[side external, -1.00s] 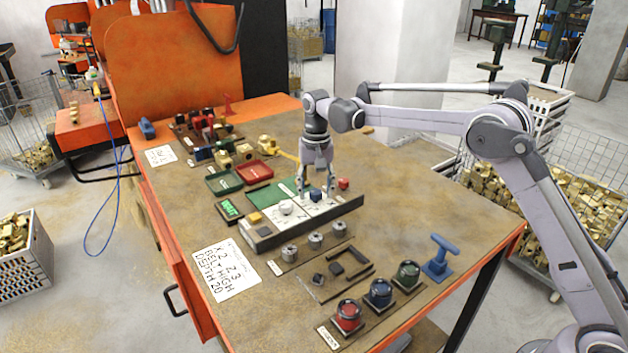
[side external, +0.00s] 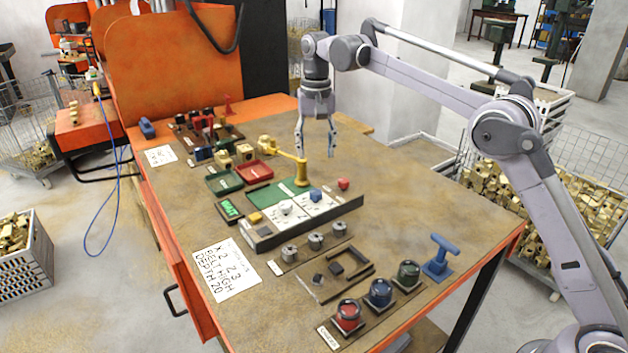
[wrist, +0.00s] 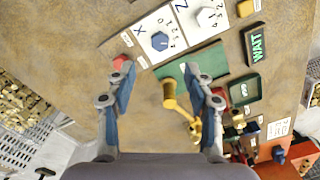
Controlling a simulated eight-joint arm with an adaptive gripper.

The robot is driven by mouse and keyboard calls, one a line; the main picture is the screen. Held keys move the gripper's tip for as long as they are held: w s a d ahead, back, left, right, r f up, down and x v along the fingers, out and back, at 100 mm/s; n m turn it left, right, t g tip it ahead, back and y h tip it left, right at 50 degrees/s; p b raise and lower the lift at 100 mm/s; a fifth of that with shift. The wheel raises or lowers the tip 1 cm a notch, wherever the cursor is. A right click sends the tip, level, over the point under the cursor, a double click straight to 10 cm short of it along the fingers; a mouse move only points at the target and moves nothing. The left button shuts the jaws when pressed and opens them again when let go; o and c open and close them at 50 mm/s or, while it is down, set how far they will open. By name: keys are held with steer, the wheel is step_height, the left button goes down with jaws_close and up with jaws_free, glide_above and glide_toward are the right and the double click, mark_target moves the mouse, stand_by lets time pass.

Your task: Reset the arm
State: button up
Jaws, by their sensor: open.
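My gripper (side external: 316,152) is open and empty, hanging above the orange workbench (side external: 420,215), clear of the control panel. In the wrist view its two fingers (wrist: 158,76) stand wide apart, with bare bench and part of the yellow lever (wrist: 170,96) visible between and beyond them. The blue knob (side external: 315,195) sits on the white card marked X, and the white knob (side external: 286,208) sits on the card marked Z. Both also show in the wrist view, blue knob (wrist: 160,41) and white knob (wrist: 207,17). A small red knob (side external: 343,184) stands beside the panel.
Green tray (side external: 223,182) and red tray (side external: 254,172) lie left of the lever. A lit sign reads WAIT (wrist: 257,44). Grey cylinders, coloured pots (side external: 379,292) and a blue T-handle (side external: 438,257) stand toward the front.

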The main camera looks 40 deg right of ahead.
steer(key=shift+r, duration=0.1)
steer(key=s+d+r+n+t, duration=0.1)
steer(key=s+r+n+t, duration=0.15)
steer(key=s, duration=0.45)
steer(key=s+d+r+n+t, duration=0.1)
steer(key=s+r, duration=0.2)
steer(key=s, duration=0.5)
steer(key=s+d+f+n+t, duration=0.1)
steer(key=s+f+t, duration=0.1)
steer(key=s+f, duration=0.3)
steer(key=s+f+n+t, duration=0.1)
steer(key=s+f, duration=0.5)
steer(key=s, duration=0.5)
steer(key=shift+s+d+t, duration=0.15)
steer(key=shift+d+t, duration=0.2)
steer(key=shift+n, duration=0.25)
